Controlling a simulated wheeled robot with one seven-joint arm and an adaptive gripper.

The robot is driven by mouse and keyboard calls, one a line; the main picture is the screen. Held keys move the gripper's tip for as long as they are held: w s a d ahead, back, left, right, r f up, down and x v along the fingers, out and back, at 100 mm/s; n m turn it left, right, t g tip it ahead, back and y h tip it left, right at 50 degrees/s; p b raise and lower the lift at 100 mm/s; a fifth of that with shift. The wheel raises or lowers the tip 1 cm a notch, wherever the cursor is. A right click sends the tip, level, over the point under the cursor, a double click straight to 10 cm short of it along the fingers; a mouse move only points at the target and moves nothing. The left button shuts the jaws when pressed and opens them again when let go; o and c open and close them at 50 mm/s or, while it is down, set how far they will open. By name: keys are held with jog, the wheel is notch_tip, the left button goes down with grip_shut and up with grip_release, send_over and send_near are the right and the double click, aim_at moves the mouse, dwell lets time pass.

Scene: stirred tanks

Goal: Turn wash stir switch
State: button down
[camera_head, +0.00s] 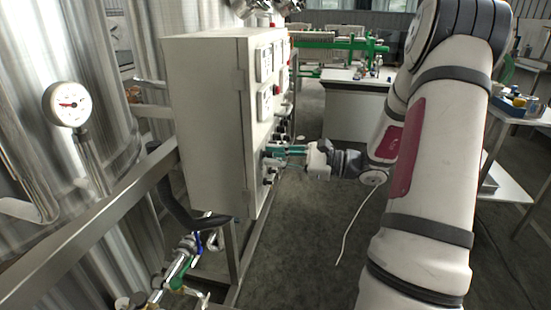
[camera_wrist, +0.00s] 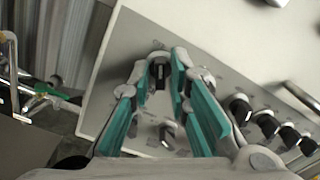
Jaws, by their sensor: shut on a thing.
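A pale control cabinet (camera_head: 208,125) stands left of centre in the head view, with switches on its right-facing side. In the wrist view its grey switch panel (camera_wrist: 205,80) carries several black rotary knobs. My gripper (camera_head: 276,153) is at the lower part of that side. In the wrist view my gripper (camera_wrist: 160,62) has its teal-padded fingers on either side of one black knob (camera_wrist: 159,77) and is shut on it. Another knob (camera_wrist: 168,134) sits between the fingers nearer the palm. I cannot read the labels, so which knob is the wash stir switch cannot be told.
More black knobs (camera_wrist: 266,123) line the panel right of the fingers. A steel rail (camera_head: 85,240), pipes with valves (camera_head: 180,262) and a gauge (camera_head: 68,104) are at left. A white bench (camera_head: 352,112) stands behind. The floor right of the cabinet is clear.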

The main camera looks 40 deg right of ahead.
jog(key=shift+d+n, duration=0.1)
jog(key=shift+n, duration=0.2)
jog(key=c, duration=1.7)
grip_release()
jog(key=v, duration=1.2)
